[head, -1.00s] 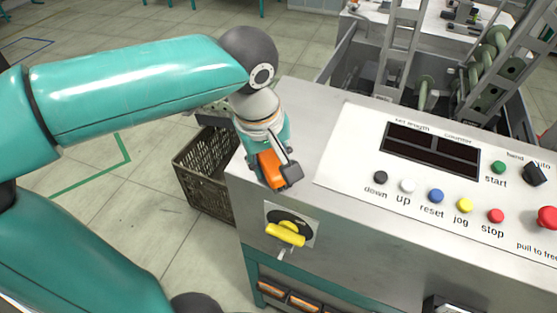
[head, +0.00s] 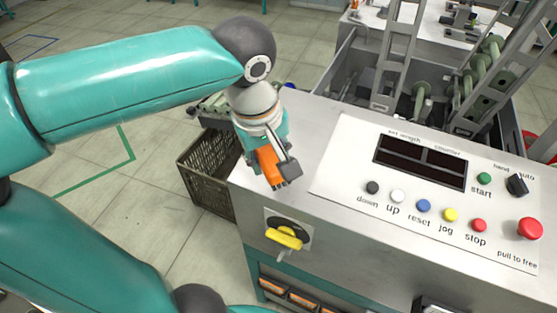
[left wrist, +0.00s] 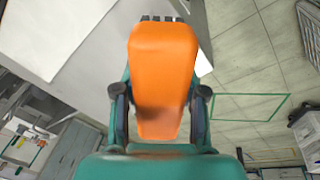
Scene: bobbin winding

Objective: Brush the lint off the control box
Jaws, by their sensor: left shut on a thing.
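The control box (head: 305,230) is a grey metal cabinet with a white sloped panel (head: 330,168) on its top. My left gripper (head: 276,178) is over the left end of the top, left of the panel. It is shut on an orange brush (head: 268,165), whose dark bristle end points down toward the box top. In the left wrist view the orange brush (left wrist: 163,75) sits between the two fingers. I cannot tell whether the bristles touch the surface. No lint can be made out. My right gripper is not in view.
The panel has a dark display (head: 420,160), several coloured buttons and a red stop knob (head: 530,229). A yellow-handled switch (head: 286,238) sticks out of the front. A dark crate (head: 208,175) stands on the floor left of the box. Metal frames with green rollers rise behind.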

